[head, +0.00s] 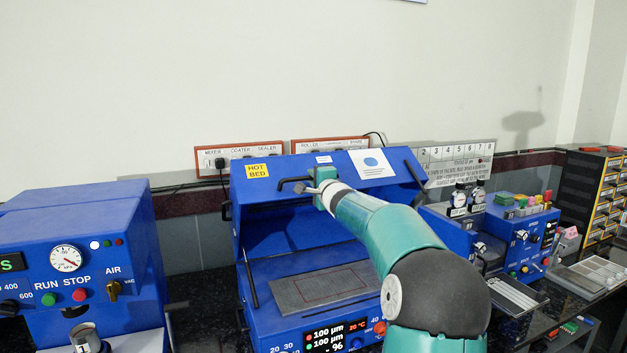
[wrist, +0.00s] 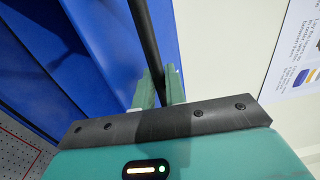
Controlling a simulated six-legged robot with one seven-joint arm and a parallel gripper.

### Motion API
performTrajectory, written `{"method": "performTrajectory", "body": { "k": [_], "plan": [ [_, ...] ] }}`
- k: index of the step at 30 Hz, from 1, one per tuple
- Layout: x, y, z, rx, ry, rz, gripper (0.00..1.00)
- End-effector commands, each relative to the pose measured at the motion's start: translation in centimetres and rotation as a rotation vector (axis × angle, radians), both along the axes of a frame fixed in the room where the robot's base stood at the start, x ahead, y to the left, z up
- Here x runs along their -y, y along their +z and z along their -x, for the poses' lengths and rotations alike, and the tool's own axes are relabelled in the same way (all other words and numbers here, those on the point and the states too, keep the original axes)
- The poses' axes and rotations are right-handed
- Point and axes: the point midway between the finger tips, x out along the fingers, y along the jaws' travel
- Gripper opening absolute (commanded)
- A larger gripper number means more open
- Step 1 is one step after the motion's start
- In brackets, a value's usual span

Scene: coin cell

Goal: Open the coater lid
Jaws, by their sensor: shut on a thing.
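The coater (head: 258,290) is the blue machine in the middle of the head view. Its blue lid (head: 290,167) is raised, with the flat grey bed (head: 322,289) open to view below it. The lid also shows in the wrist view (wrist: 105,35). A dark bar handle (head: 289,181) stands out from the lid's front face. My gripper (head: 322,182) is at this handle. In the wrist view the green fingers (wrist: 158,88) are shut on the dark handle bar (wrist: 147,35), which runs up from between them. My arm hides the coater's right side.
A blue machine with a gauge and buttons (head: 70,260) stands at the left. Smaller blue units (head: 525,235) stand at the right, with a drawer rack (head: 590,195) beyond. A prop rod (head: 249,278) shows at the coater's left side. The air above the lid is clear.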

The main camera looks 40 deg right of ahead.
Motion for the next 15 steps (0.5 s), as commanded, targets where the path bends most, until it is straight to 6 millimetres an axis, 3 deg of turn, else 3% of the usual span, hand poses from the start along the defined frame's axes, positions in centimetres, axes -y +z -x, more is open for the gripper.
{"method": "performTrajectory", "body": {
  "k": [3, 4, 6, 15],
  "plan": [
    [-0.10, 0.02, -0.03, 0.000, 0.002, 0.001, 0.00],
    [-0.09, 0.02, -0.02, 0.000, 0.001, 0.001, 0.16],
    [-0.08, 0.02, -0.04, 0.000, 0.001, 0.001, 0.30],
    [-0.01, 0.02, -0.10, 0.000, 0.000, 0.001, 0.30]
  ]
}}
